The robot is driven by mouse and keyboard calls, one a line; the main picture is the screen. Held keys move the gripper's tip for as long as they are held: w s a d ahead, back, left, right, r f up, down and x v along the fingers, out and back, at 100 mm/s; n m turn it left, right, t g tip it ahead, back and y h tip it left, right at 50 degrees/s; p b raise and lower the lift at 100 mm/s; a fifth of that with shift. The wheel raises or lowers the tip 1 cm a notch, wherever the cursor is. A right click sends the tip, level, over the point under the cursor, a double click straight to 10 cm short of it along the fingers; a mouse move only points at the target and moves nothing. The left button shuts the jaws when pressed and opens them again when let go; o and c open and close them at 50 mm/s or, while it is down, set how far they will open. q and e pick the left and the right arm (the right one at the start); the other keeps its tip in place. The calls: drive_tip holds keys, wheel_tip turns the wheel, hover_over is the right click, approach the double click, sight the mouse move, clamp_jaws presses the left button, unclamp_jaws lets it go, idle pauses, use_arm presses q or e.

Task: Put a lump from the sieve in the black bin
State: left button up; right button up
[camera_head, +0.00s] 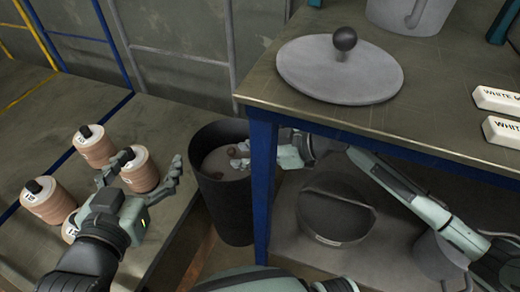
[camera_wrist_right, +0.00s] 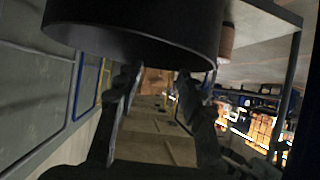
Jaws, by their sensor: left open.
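The black bin (camera_head: 232,210) stands on the floor left of the blue table leg, with a grey inside and small brown lumps (camera_head: 243,147) showing at its mouth. I cannot tell whether every lump rests in it. A dark round vessel, which looks like the sieve (camera_head: 335,222), stands on the lower shelf; no lumps can be made out in it. My right gripper (camera_head: 246,158) reaches behind the table leg over the bin's mouth. In the right wrist view its fingers (camera_wrist_right: 158,85) are apart with nothing between them, beside the dark bin wall (camera_wrist_right: 140,35).
Several stacks of brown flap discs (camera_head: 48,203) with black knobs stand on the left bench (camera_head: 30,115). The blue table leg (camera_head: 263,190) stands close to my right gripper. A grey disc with a dark ball knob (camera_head: 335,75) lies on the upper tabletop, with white labelled blocks (camera_head: 498,98) to its right.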

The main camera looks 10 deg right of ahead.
drive_tip(key=shift+v, duration=2.1)
